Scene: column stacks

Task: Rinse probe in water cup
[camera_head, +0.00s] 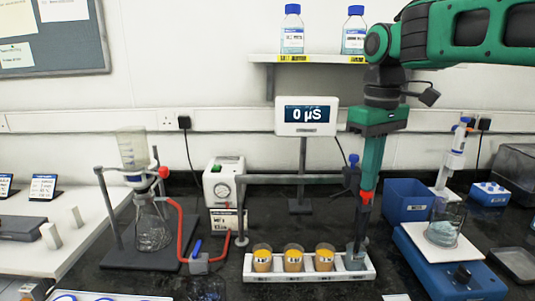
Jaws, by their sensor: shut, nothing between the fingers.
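My gripper (359,248) reaches down from the green arm at the right end of a white rack (310,274). It is shut, with nothing held between its fingers. Its tips overlap a greyish shape at the rack's right end, and I cannot tell whether that is a cup. A dark blue part (352,163), possibly the probe's top, is beside my gripper at the end of a grey bar. The meter (306,116) reads 0 µS.
A blue bin (408,205) stands close right of my gripper. Glass flask apparatus (152,231) and a red hose are at left. The grey bar (295,179) spans behind the rack.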

